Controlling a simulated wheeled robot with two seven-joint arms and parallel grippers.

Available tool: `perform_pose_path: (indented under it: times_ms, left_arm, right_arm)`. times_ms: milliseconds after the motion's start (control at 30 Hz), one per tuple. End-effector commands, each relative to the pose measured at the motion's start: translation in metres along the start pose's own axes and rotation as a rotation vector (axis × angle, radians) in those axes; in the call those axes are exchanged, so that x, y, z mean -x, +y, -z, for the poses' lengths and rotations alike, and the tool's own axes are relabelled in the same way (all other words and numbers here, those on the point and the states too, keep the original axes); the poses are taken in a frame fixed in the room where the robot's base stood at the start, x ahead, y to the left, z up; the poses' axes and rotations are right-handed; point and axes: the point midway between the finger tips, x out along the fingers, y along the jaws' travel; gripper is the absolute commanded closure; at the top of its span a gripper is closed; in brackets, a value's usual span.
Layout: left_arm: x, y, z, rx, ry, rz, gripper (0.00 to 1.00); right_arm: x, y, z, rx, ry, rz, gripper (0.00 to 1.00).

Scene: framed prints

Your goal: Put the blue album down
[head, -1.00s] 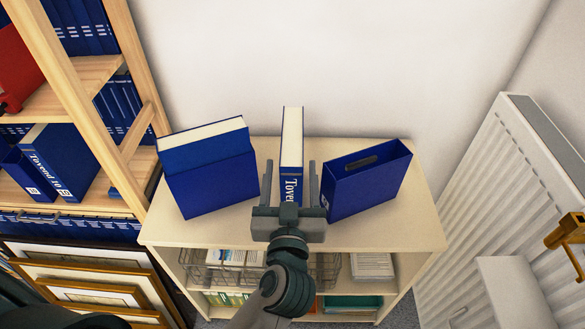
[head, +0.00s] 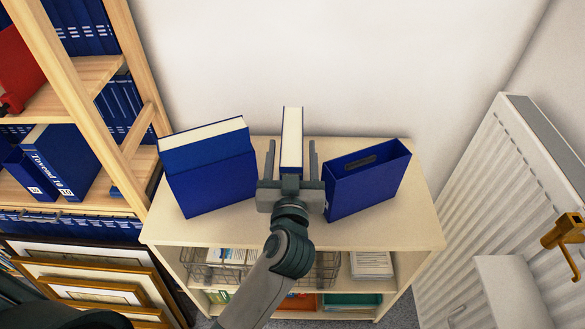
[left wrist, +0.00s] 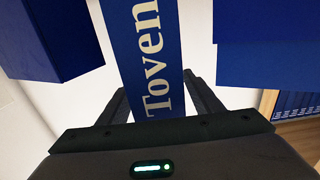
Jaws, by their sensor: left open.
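The blue album (head: 292,140) stands upright on the top of a pale cabinet (head: 385,232), its cream page edges up. My left gripper (head: 292,150) is open, with one finger on each side of the album; the palm hides its spine in the head view. In the left wrist view the blue spine with white lettering "Toven" (left wrist: 145,50) rises between the two fingers (left wrist: 155,85). Its lower part is hidden by the gripper body. My right gripper is not in view.
A blue slipcase with a book (head: 212,182) stands left of the album, and an empty blue slipcase (head: 365,185) stands right, both close to the fingers. A wall is behind. A wooden bookshelf (head: 120,165) is left, a white radiator (head: 490,190) right.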

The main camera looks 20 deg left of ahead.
Motion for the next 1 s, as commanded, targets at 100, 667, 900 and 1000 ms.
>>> perform_pose_path:
  times_ms: [100, 667, 900, 1000]
  left_arm:
    - [-0.0085, 0.0005, 0.0002, 0.001, 0.000, -0.001, 0.41]
    - [-0.0097, 0.0003, -0.0003, 0.001, 0.000, -0.001, 0.55]
    - [-0.0097, 0.0003, -0.0003, 0.000, 0.000, -0.001, 1.00]
    - [-0.0098, 0.0003, 0.0020, 0.001, 0.004, -0.002, 1.00]
  right_arm:
    - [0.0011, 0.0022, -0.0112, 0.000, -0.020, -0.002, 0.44]
    - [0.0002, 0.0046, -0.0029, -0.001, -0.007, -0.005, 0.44]
    - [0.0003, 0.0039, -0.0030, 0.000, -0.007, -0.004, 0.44]
    - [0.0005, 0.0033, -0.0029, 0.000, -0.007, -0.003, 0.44]
